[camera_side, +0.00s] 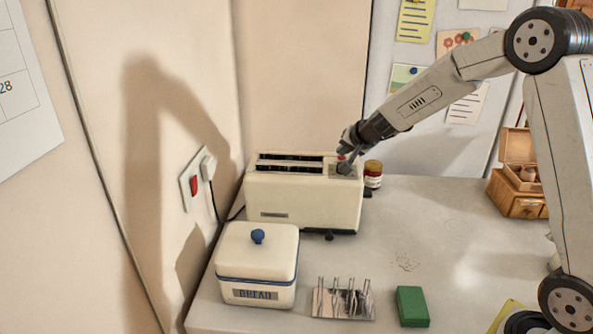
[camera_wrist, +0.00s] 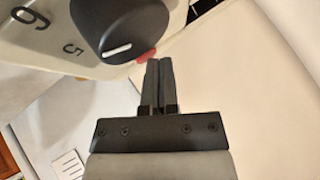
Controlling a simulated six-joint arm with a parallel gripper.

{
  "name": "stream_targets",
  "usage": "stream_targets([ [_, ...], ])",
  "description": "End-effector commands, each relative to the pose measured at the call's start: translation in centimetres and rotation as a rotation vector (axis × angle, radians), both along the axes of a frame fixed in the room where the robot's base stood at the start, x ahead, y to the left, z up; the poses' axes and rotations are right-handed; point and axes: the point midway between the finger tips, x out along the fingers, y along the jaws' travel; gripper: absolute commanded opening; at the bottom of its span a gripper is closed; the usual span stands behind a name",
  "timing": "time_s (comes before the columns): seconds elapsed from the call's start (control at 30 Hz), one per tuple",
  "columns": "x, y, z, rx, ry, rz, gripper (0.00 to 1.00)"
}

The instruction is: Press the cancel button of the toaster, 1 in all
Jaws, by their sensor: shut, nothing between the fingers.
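The cream toaster (camera_side: 300,205) stands on the worktop against the wall, with two dark slots along its top. A small red button (camera_side: 341,157) shows on its top at the right end, by a dark dial (camera_side: 344,169). My gripper (camera_side: 345,155) is over that end of the toaster. In the wrist view my gripper (camera_wrist: 160,62) is shut and empty, its fingertips right at the red button. I cannot tell whether they touch it.
A jar (camera_side: 373,174) stands close behind the toaster's right end. A bread bin (camera_side: 257,265), a toast rack (camera_side: 343,300) and a green block (camera_side: 412,307) are in front. A wooden box (camera_side: 517,195) is at the right. The worktop right of the toaster is mostly clear.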

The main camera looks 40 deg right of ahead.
Motion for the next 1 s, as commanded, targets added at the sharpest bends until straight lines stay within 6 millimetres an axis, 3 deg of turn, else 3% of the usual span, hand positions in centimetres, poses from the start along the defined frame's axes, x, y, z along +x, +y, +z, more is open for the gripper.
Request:
stream_targets([
  [0.6, 0.0, 0.0, -0.3, -0.001, 0.002, 0.002, 0.0],
  [1.0, 0.0, 0.1, 1.0, 0.001, 0.0, 0.003, 0.0],
])
